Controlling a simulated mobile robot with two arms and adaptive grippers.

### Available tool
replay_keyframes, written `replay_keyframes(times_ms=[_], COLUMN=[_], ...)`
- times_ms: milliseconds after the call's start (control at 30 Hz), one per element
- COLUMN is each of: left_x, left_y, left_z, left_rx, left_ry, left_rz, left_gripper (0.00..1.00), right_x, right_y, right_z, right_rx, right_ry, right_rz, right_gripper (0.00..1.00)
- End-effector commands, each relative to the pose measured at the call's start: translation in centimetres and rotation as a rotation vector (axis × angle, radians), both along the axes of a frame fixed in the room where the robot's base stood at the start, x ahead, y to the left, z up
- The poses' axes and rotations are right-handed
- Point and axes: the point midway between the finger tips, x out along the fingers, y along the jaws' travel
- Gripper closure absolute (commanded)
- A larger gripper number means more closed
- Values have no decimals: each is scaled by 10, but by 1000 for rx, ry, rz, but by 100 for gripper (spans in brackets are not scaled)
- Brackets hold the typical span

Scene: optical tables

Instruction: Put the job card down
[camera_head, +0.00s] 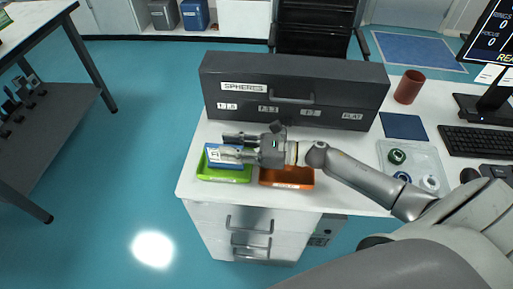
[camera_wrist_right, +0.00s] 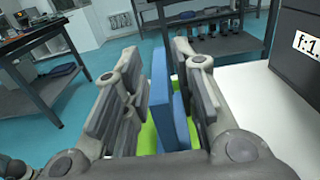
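The blue job card (camera_head: 213,161) with a white label is at the green tray (camera_head: 224,179) on the white table's front left. In the right wrist view the card (camera_wrist_right: 160,95) stands on edge between my fingers, with the green tray (camera_wrist_right: 148,140) below. A second, darker blue shape sits beside it there. My right gripper (camera_head: 232,147) reaches in from the right over the trays. Its fingers are apart on either side of the card, apparently not pressed on it. Whether the card touches the tray is hidden. My left gripper is out of view.
An orange tray (camera_head: 287,184) sits right of the green one, under my wrist. A dark SPHERES case (camera_head: 290,85) stands behind. To the right are a brown cup (camera_head: 409,87), a dark blue mat (camera_head: 403,126), a clear tray (camera_head: 424,156) with round parts and a keyboard (camera_head: 477,142).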

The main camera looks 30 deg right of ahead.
Motion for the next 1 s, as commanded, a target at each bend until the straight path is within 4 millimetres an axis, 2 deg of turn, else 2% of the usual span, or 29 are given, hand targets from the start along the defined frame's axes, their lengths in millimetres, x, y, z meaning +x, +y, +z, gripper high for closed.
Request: replay_keyframes(times_ms=[33, 200, 500, 667, 1000], left_x=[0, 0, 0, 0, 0], left_y=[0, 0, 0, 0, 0], left_z=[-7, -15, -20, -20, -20], left_rx=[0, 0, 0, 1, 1], left_ry=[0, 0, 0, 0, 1], left_rz=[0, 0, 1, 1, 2], left_gripper=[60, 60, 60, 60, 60], right_x=[-7, -27, -51, -55, -55], right_y=[-9, -39, -74, -81, -81], right_z=[-5, -5, -1, 0, 0], right_rx=[-3, -1, -1, -1, 0], right_ry=[3, 3, 1, -1, -1], right_rz=[-1, 0, 0, 0, 1], right_gripper=[73, 73, 73, 73, 73])
